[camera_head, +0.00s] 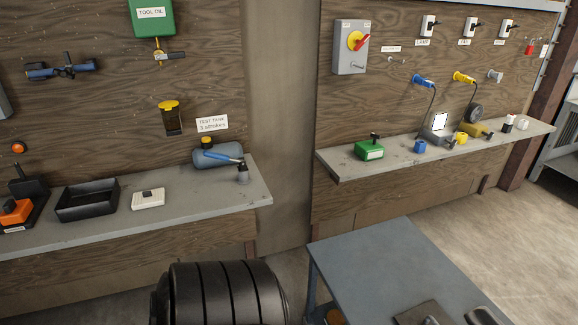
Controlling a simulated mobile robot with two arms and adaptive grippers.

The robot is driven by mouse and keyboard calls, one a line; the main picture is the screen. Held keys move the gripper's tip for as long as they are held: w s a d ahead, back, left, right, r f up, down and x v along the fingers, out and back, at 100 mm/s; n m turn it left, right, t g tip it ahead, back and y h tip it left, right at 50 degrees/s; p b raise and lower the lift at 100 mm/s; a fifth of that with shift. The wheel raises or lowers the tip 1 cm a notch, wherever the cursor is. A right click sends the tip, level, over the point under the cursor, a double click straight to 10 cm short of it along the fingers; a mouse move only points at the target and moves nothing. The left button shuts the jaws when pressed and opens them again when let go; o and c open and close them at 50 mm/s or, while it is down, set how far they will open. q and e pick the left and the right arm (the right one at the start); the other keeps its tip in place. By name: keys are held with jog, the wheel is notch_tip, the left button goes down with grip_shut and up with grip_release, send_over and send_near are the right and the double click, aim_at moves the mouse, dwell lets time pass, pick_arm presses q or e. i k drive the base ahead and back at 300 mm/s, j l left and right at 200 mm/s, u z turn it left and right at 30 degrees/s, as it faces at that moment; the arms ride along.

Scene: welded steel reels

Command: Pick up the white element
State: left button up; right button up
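A small white box (148,199) with a dark patch on top lies flat on the left grey shelf, right of a black open tray. Another small white piece (523,124) stands near the far end of the right shelf. Beside it is a white, red and black item (508,123), too small to make out. I cannot tell from the picture which of these is the white element. Neither of my grippers shows in the head view.
The left shelf (225,212) also holds a black tray (87,201) and a grey-blue tank (215,153). The right shelf (338,166) carries a green box (369,149). A black ribbed cylinder (225,292) and a blue-grey table (375,255) stand in front. Floor shows at right.

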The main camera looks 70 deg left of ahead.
aim_at(142, 200)
jog(key=u, duration=3.25)
jog(key=i+l+u, duration=0.35)
jog(key=i+j, duration=0.05)
jog(key=i, duration=0.1)
